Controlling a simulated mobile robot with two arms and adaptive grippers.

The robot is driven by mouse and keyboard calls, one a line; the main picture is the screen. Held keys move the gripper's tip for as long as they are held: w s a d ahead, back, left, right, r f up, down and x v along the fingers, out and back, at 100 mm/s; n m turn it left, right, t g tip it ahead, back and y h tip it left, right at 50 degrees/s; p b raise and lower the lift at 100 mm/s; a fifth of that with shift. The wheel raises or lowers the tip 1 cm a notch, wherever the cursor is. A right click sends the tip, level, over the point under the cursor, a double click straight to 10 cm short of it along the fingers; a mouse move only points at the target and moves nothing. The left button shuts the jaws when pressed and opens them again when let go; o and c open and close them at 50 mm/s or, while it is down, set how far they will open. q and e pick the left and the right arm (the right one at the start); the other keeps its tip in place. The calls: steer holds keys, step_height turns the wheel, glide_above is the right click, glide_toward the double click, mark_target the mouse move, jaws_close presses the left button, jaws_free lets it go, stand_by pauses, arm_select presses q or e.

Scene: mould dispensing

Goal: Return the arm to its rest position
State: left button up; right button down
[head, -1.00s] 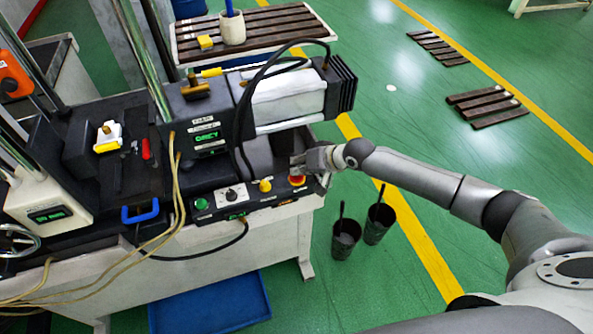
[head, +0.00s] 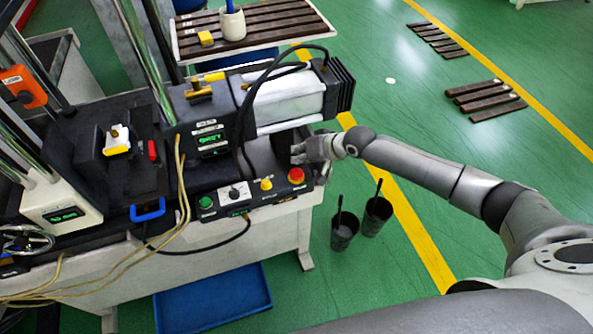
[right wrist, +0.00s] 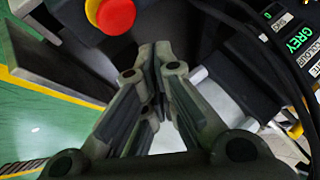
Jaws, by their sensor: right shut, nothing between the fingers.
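My right arm comes in from the right in the head view. Its gripper (head: 297,153) is shut and empty, just behind and above the red button (head: 296,175) on the machine's control panel (head: 250,199). In the right wrist view the gripper's fingers (right wrist: 158,52) meet at their tips with nothing held. The red button on its yellow ring (right wrist: 112,13) shows there at the top, apart from the fingers. My left gripper is in neither view.
The machine (head: 282,100) with its black cable stands beside and behind the gripper. Two dark cups with handles (head: 344,232) stand on the floor below the forearm. A blue tray (head: 212,297) lies under the bench.

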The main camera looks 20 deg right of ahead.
stand_by(0.3)
steer(key=s+a+f+n+g, duration=0.1)
steer(key=s+a+n, duration=0.1)
steer(key=s+a, duration=0.45)
steer(key=s+a+n+g, duration=0.15)
steer(key=s+a, duration=0.25)
steer(key=s, duration=0.6)
steer(key=s+d+g+h, duration=0.1)
steer(key=s+d+h, duration=0.4)
steer(key=s+d, duration=1)
steer(key=s+a+f+g+b, duration=0.1)
steer(key=s+f+b, duration=0.15)
steer(key=f, duration=1.35)
steer(key=s+a+f+g+b, duration=0.1)
steer(key=f+b, duration=0.3)
steer(key=f, duration=1.2)
steer(key=s+d+f+b, duration=0.3)
steer(key=s+f+b, duration=0.1)
steer(key=s+f, duration=1.2)
step_height(320, 180, down, 4)
steer(key=shift+s+r+g+h+b, duration=0.1)
steer(key=shift+s+g+h+b, duration=0.15)
steer(key=shift+g+h+b, duration=0.1)
